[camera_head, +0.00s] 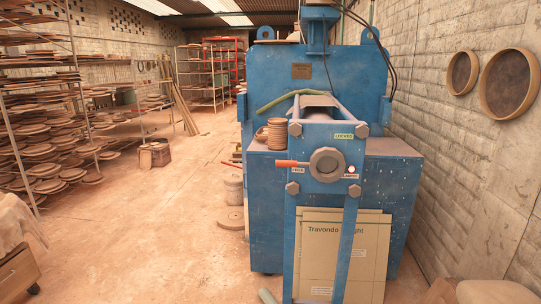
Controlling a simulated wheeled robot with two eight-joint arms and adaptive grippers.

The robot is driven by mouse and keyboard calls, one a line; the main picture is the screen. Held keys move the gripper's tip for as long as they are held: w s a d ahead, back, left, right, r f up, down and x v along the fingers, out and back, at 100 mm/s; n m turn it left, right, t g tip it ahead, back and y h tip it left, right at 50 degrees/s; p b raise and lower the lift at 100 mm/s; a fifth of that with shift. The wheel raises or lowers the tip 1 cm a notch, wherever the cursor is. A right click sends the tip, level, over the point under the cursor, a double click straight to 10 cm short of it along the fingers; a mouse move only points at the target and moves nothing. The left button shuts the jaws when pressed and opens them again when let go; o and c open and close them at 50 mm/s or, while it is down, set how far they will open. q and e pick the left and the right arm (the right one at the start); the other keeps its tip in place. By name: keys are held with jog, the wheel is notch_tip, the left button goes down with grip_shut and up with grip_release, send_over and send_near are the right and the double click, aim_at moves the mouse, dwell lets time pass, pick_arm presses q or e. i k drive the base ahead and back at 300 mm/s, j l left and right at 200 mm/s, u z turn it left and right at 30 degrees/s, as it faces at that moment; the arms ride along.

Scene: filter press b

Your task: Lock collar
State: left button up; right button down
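A green label (344,136), which seems to read LOCKED, is above and right of the collar. A small white label (350,176) is at its lower right. Neither of my grippers is in view.
A cardboard box (370,250) stands between and behind the blue front legs. Racks of discs (40,130) line the left side; the floor (170,220) between is mostly clear. A block wall (460,150) is at right.

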aim_at(334, 177)
jog(key=i+j, duration=0.2)
jog(key=i, duration=0.3)
jog(key=i+j, duration=0.15)
jog(key=i, duration=0.35)
